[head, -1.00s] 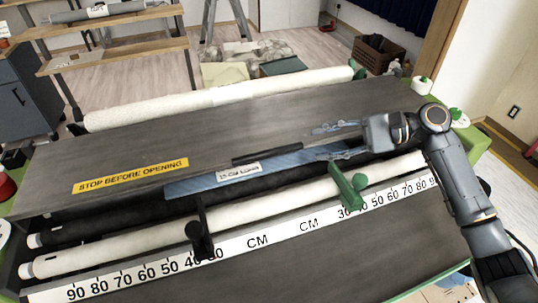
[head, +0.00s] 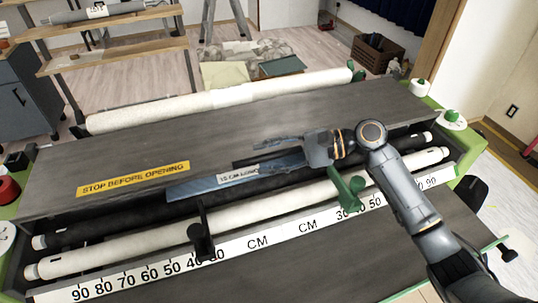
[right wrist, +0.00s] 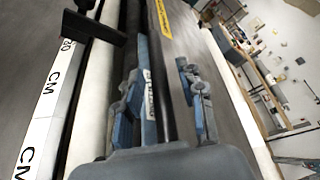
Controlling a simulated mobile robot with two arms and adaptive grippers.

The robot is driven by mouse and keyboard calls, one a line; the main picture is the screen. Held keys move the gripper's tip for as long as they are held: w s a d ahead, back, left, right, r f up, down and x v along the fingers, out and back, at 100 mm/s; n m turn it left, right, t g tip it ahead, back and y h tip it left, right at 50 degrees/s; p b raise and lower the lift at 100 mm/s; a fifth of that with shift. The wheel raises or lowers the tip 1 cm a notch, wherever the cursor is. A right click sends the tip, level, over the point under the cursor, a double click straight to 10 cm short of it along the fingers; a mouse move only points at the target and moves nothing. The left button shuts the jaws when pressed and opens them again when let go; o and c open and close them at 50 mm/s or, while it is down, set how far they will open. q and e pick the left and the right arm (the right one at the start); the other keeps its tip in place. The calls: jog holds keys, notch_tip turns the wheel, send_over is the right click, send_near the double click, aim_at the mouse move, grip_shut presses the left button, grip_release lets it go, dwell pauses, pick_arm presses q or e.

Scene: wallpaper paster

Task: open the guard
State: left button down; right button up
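The guard (head: 130,155) is a wide dark grey panel over the machine, with a yellow "STOP BEFORE OPENING" label (head: 133,179). It lies down flat. A black handle bar (head: 246,162) sits near its front edge, above a blue strip (head: 200,187) with a white label. My right gripper (head: 263,156) is open at the right part of the handle. In the right wrist view its fingers (right wrist: 160,88) are apart, with the black bar and blue strip between them; I cannot tell whether they touch. My left gripper is not in view.
White rollers (head: 130,250) and a ruler bar (head: 140,275) lie in front of the guard. A green lever (head: 347,188) and a black clamp (head: 201,238) stick up there. Another white roll (head: 220,97) lies behind. A red knob (head: 8,189) stands at the left.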

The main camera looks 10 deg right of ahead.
grip_shut()
